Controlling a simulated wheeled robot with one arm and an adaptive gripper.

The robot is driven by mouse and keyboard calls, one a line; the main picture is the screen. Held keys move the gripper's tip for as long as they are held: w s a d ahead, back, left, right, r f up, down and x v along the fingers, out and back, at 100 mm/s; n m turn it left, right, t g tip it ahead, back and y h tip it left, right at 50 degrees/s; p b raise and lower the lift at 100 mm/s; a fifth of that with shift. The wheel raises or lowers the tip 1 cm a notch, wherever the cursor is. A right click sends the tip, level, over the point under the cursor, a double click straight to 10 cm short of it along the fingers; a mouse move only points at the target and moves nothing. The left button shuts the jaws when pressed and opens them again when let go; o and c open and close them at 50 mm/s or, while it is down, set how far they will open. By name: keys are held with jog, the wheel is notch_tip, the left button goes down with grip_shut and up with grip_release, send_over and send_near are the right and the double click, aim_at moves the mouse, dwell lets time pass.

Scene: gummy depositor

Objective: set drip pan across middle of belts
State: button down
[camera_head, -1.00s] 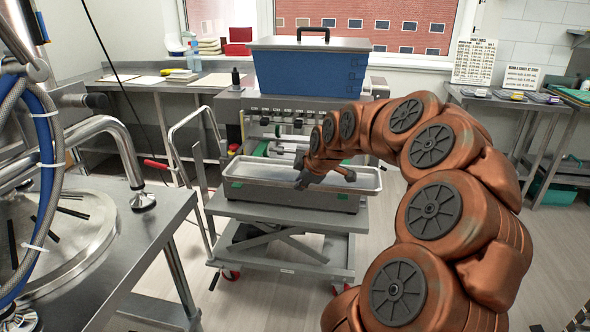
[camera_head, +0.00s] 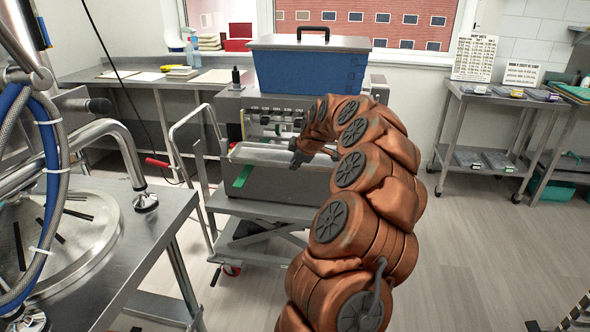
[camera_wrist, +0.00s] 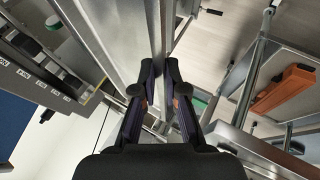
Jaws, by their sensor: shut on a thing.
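The drip pan (camera_head: 258,153) is a long, shallow metal tray in the head view, lying crosswise at the front of the depositor, below its row of nozzles. My gripper (camera_head: 297,158) is at the pan's near long side and is shut on its rim. In the wrist view my gripper (camera_wrist: 160,78) has its two fingers on either side of a thin metal edge, and the pan (camera_wrist: 118,35) stretches away from them. A green belt part (camera_head: 242,177) shows below the pan's left part. The rest of the belts is hidden by the pan and my arm, so I cannot tell whether the pan touches them.
The depositor's blue hopper (camera_head: 308,70) stands above the pan. A wheeled lift cart (camera_head: 262,209) is under the machine, with its handle at the left. A steel table (camera_head: 150,240) with hoses is at the near left. The floor at the right is open.

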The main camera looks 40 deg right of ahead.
jog(key=shift+w+d, duration=0.3)
jog(key=shift+w, duration=0.05)
jog(key=shift+f+p, duration=0.45)
jog(key=shift+f, duration=1.25)
jog(key=c, duration=1.2)
grip_release()
jog(key=shift+s+r, duration=0.1)
jog(key=b+v, duration=0.2)
jog(key=v, duration=1)
jog(key=s+a+g+y, duration=0.3)
jog(key=a, duration=2.5)
jog(key=s+a+f+m+g, duration=0.2)
jog(key=s+a+f+m, duration=0.15)
jog(key=s+a, duration=0.75)
jog(key=s+a+f+m+g, duration=0.1)
jog(key=s+f, duration=0.1)
jog(key=s, duration=0.4)
jog(key=s+a+f+m+g, duration=0.1)
jog(key=s+f+m, duration=0.1)
jog(key=s, duration=0.3)
jog(key=s+a+f+m+g+h, duration=0.1)
jog(key=s+g, duration=0.1)
jog(key=s, duration=0.4)
jog(key=shift+s+f+m, duration=0.35)
jog(key=shift+f, duration=0.05)
